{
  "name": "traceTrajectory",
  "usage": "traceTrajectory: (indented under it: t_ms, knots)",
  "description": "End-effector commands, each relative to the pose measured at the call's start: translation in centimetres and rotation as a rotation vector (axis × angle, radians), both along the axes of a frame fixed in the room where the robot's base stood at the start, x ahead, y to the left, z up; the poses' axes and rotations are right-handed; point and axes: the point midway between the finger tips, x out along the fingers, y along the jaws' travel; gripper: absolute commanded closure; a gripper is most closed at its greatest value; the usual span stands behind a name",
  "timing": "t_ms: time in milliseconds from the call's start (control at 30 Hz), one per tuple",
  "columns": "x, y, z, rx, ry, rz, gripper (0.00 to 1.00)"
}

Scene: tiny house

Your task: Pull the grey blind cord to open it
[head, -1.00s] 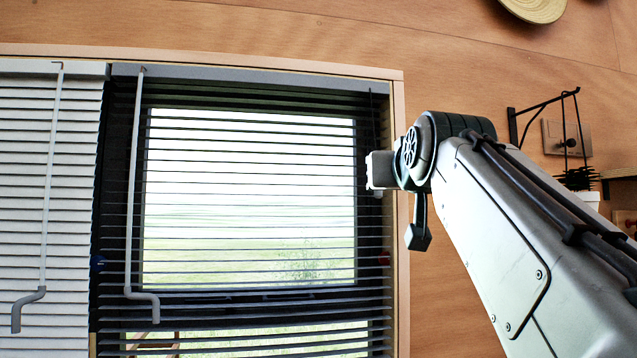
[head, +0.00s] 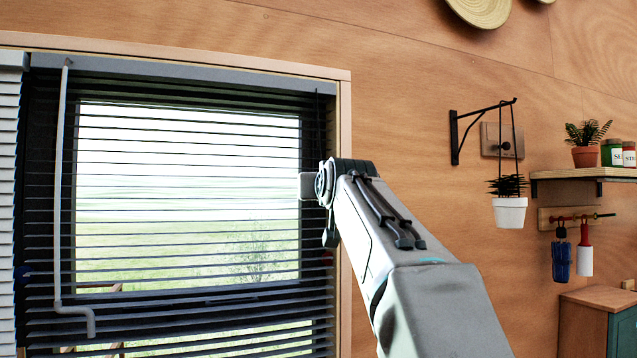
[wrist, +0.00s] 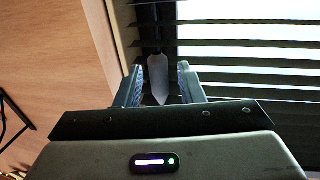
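The grey blind (head: 180,285) covers the window with its slats tilted open, the view outside showing between them. Its thin dark cord (head: 317,105) hangs at the blind's right side in the head view. The cord's lower end is hidden behind my gripper (head: 310,186) there. In the wrist view, the cord's grey pointed pull (wrist: 158,80) hangs between the two fingers of my gripper (wrist: 160,67). The fingers are apart, with a dark gap visible between the pull and the right finger.
A grey tilt rod (head: 59,180) hangs at the blind's left side. A white blind (head: 7,190) is at the far left. A wall bracket with a hanging white pot (head: 510,212) and a shelf (head: 590,174) are on the right. The wall between is bare.

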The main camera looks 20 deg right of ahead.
Motion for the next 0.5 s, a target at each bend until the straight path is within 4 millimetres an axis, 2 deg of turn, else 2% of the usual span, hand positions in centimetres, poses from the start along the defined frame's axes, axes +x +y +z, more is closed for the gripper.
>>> traceTrajectory:
  t_ms: [233,367,500]
  knots:
    - [0.06,0.02,-0.04,0.000,0.000,0.000,0.65]
    - [0.05,0.01,-0.04,0.000,0.000,0.000,1.00]
    - [0.04,0.01,-0.05,0.000,0.000,0.000,1.00]
